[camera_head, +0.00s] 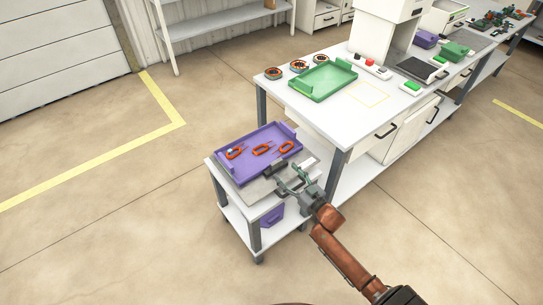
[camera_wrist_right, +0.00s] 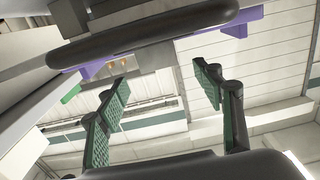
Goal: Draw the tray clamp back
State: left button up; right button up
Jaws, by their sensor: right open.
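A dark block, which looks like the tray clamp (camera_head: 276,168), sits at the tray's near right edge. My right gripper (camera_head: 292,181) is over the cart's near right corner, just beside this block. Its fingers are open, with green pads; in the right wrist view (camera_wrist_right: 162,98) nothing lies between them. A dark rounded bar (camera_wrist_right: 145,35) crosses the top of that view; I cannot tell if it is the clamp. My left gripper is not in view.
A white workbench (camera_head: 325,115) stands right behind the cart, holding a green tray (camera_head: 322,82), several wire spools (camera_head: 299,66) and a button box (camera_head: 370,67). A purple bin (camera_head: 271,215) is on the cart's lower shelf. The floor to the left is clear.

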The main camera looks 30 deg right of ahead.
aim_at(277, 164)
jog(key=w+b, duration=0.1)
jog(key=w, duration=0.5)
jog(key=shift+w+a+b, duration=0.15)
jog(key=shift+w+b, duration=0.15)
jog(key=shift+b, duration=0.1)
jog(key=shift+w, duration=0.5)
jog(key=shift+a, duration=0.1)
jog(key=c, duration=1.4)
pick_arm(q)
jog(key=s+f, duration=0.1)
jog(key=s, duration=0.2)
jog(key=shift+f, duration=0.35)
pick_arm(e)
grip_shut()
